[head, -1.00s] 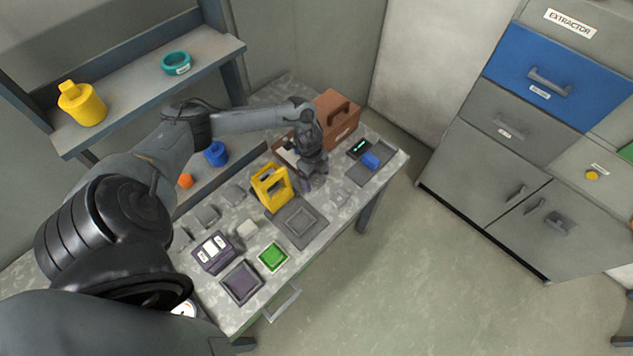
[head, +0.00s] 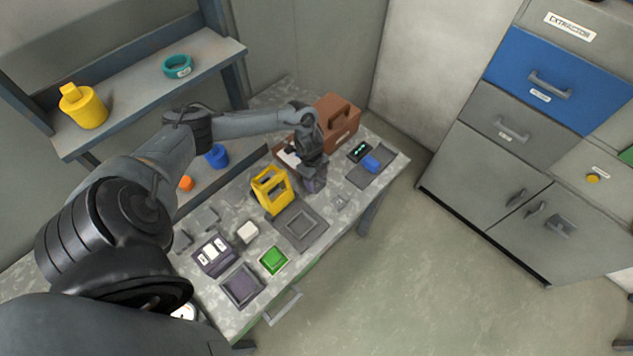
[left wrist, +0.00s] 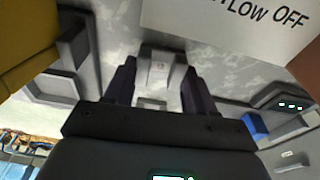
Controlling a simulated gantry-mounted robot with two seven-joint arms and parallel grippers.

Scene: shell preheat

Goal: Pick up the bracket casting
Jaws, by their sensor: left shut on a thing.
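My left gripper (head: 315,187) points down over the far right part of the workbench, in front of the brown box. Its purple fingers stand on either side of a light grey stepped metal piece, the bracket casting (left wrist: 159,72), in the left wrist view. The gripper (left wrist: 158,88) is shut on this casting. In the head view the gripper hides the casting. Whether the casting touches the bench or is clear of it, I cannot tell. My right gripper is not in view.
A yellow frame (head: 271,191) and a grey square tray (head: 319,221) stand close to the gripper's left. The brown box (head: 341,119) is behind it. A shelf (head: 213,52) is at the back left.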

